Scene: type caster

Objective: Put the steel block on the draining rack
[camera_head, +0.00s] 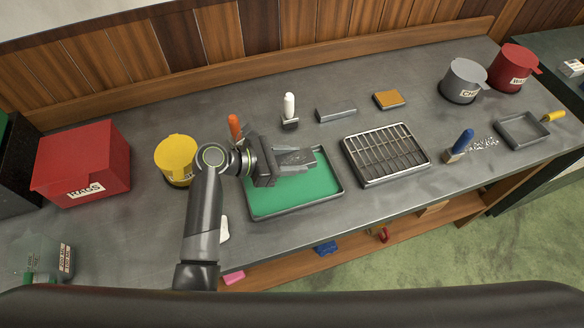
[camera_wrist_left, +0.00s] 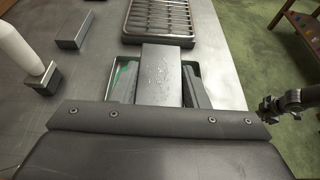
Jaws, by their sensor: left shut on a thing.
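My left gripper (camera_head: 295,158) is above the green-floored tray (camera_head: 297,206). It is shut on the steel block, a flat grey speckled bar. In the left wrist view the steel block (camera_wrist_left: 161,75) lies between the two fingers and points towards the draining rack. The draining rack (camera_head: 387,155), a wire grid in a metal tray, stands just right of the green tray, and nothing lies on it. It also shows at the top of the left wrist view (camera_wrist_left: 158,18). A dark jointed part at the right edge of that view may be my right arm; its jaws are unclear.
A grey bar (camera_head: 336,114), a white-handled tool (camera_head: 289,110) and an orange-brown block (camera_head: 389,100) are behind the trays. A blue-handled brush (camera_head: 460,145) stands right of the rack. A yellow tub (camera_head: 175,160) and red box (camera_head: 82,163) are at left.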

